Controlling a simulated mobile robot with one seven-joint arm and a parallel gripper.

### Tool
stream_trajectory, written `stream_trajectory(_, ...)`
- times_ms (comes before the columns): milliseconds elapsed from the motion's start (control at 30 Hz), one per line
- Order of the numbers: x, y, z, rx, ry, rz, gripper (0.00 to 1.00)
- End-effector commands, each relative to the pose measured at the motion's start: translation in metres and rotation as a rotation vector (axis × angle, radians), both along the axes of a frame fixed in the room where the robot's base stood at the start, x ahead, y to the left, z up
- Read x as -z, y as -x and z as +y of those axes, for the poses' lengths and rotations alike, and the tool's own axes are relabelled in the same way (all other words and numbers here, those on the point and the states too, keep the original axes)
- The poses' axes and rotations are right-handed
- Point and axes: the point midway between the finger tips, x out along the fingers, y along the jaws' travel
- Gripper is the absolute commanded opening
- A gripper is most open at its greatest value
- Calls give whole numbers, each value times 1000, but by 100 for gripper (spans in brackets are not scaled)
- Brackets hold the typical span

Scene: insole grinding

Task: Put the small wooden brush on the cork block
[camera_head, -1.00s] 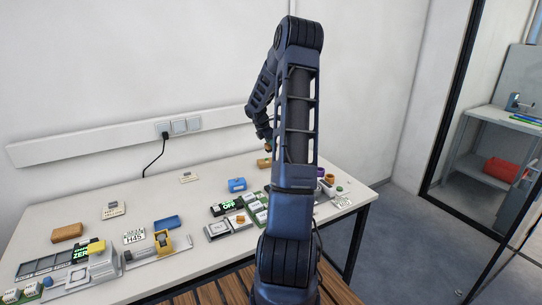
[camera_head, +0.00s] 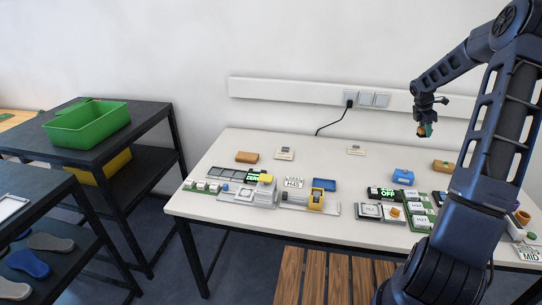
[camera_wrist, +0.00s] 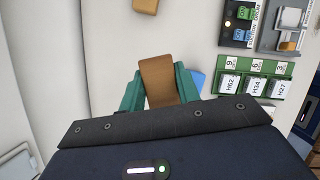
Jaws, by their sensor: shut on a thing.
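My gripper (camera_wrist: 160,90), with green fingers, is shut on a brown piece that looks like the small wooden brush (camera_wrist: 158,78). It holds this above the back right of the table in the head view (camera_head: 425,130). A tan block (camera_head: 443,166) lies on the table right of and below the gripper; it also appears at the top edge of the wrist view (camera_wrist: 146,5). A browner block (camera_head: 247,157) lies at the back left of the table. I cannot tell for certain which of the two is cork. The brush's underside is hidden.
A blue box (camera_head: 403,177) sits below the gripper, near the green labelled rack (camera_head: 420,212). A grey device with a yellow part (camera_head: 316,199) and a blue tray (camera_head: 324,185) stand mid-table. My arm hides part of the right side. A green bin (camera_head: 88,124) is on the left shelf.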

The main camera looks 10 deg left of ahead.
Motion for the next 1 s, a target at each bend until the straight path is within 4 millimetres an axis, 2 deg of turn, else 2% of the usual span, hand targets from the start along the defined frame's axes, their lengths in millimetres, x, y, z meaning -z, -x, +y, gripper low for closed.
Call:
stream_trajectory(33, -1, -11, 22, -38, -1, 0, 10)
stream_trajectory(200, -4, -39, 86, -152, -2, 0, 10)
stream_trajectory(500, -8, -73, 207, -355, -3, 0, 10)
stream_trajectory(767, -12, -87, 318, -529, -4, 0, 10)
stream_trajectory(1000, -15, -84, 424, -688, -3, 0, 10)
